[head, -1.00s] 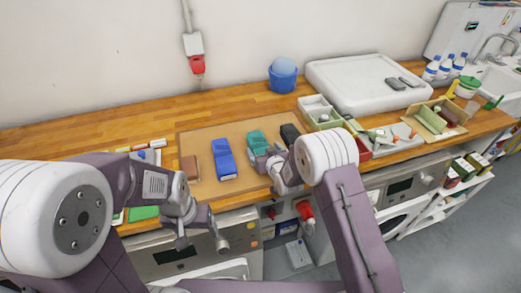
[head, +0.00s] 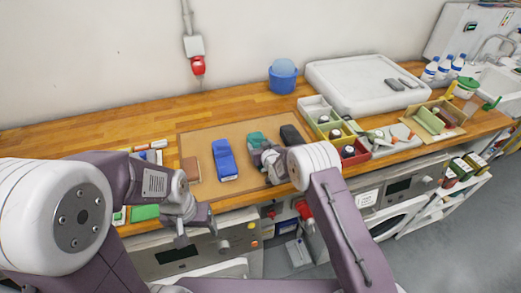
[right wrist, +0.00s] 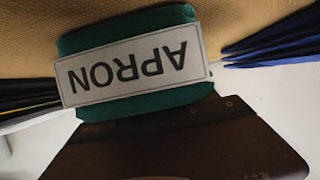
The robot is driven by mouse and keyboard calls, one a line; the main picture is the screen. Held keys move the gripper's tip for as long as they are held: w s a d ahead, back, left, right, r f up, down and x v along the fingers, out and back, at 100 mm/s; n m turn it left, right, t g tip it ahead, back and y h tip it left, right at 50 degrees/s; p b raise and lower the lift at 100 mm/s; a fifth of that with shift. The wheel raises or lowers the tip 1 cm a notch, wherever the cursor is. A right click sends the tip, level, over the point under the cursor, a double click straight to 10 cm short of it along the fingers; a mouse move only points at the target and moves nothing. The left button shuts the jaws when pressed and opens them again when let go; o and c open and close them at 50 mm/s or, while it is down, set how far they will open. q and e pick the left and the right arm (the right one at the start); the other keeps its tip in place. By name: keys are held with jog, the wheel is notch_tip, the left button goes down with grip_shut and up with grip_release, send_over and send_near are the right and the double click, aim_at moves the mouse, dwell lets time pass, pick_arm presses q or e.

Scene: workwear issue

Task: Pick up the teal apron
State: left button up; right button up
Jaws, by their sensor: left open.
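The teal apron (head: 257,136) lies folded on the tan mat, between a blue folded garment and a black one. In the right wrist view, the teal apron (right wrist: 160,109) is close, with a white label reading APRON upside down. My right gripper (head: 265,160) is at the near side of the apron and covers part of it in the head view. I cannot tell whether its jaws are open or shut, or whether they touch the apron. My left gripper (head: 195,228) is open and empty, low in front of the counter's near edge, away from the apron.
The blue garment (head: 223,160) is left of the apron and the black one (head: 291,135) right of it. A brown item (head: 190,170) lies farther left on the mat (head: 205,137). Small bins (head: 353,152) stand to the right. A blue bucket (head: 283,80) is behind.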

jog(key=c, duration=1)
jog(key=shift+r, duration=0.1)
jog(key=shift+w+r, duration=0.1)
jog(key=shift+r, duration=0.2)
jog(key=r, duration=0.2)
jog(key=r+b, duration=0.1)
jog(key=shift+d+r, duration=0.35)
jog(key=shift+r, duration=0.05)
jog(key=s+d+r, duration=0.1)
jog(key=d+r, duration=0.1)
jog(key=d, duration=0.1)
jog(key=s+d+r, duration=0.1)
jog(key=d+r, duration=0.1)
jog(key=d, duration=0.1)
jog(key=s+d+r+b, duration=0.1)
jog(key=s+d+r, duration=0.1)
jog(key=d, duration=0.2)
jog(key=shift+s+d+r, duration=0.1)
jog(key=shift+r, duration=0.15)
